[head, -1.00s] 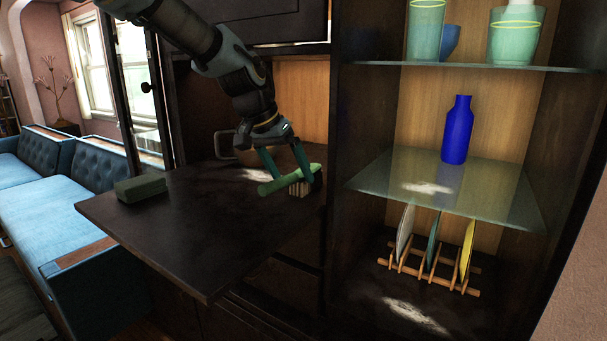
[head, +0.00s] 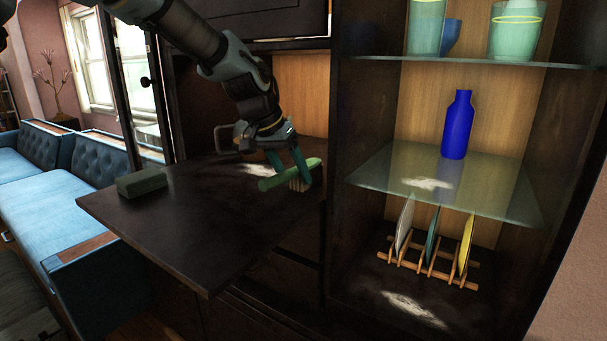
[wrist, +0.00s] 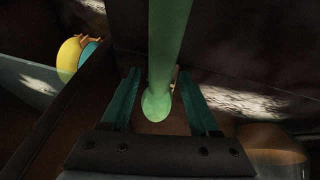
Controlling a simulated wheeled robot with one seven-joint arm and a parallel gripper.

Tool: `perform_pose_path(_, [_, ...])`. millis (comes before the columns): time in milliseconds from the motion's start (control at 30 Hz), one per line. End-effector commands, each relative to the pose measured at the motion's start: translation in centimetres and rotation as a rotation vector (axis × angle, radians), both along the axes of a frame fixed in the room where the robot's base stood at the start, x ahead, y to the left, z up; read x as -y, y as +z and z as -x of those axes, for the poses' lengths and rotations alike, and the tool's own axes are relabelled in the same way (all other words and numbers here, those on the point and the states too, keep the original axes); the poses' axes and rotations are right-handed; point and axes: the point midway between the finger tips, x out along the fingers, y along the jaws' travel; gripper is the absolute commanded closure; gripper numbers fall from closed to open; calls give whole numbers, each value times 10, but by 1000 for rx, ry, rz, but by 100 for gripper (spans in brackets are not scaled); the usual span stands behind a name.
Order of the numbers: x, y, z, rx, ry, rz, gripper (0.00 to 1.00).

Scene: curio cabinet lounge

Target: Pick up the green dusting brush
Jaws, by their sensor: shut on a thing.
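The green dusting brush (head: 275,182) has a rounded green handle and pale bristles. It is over the right part of the dark fold-down desk surface (head: 190,235). My gripper (head: 290,177) reaches down from above and is shut on the brush, with a teal finger on either side. In the wrist view the green handle (wrist: 168,55) runs between the fingers of my gripper (wrist: 163,100), and its rounded end faces the camera. I cannot tell whether the bristles touch the desk.
A dark green block (head: 142,183) lies at the desk's left. Pale dust patches lie on the desk (head: 254,168), the glass shelf (head: 428,183) and the cabinet floor (head: 412,309). A blue bottle (head: 457,125) stands on the glass shelf above a plate rack (head: 430,270). The desk's front is clear.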

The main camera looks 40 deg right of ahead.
Motion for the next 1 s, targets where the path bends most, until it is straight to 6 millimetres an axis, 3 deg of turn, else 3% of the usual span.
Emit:
perform_pose_path(33, [0, 0, 0, 0, 0, 0, 74])
perform_pose_path(267, [0, 0, 0, -1, 0, 0, 100])
perform_pose_path(667, [0, 2, 0, 0, 0, 1, 100])
perform_pose_path(1000, [1, 34, -1, 3, 1, 4, 100])
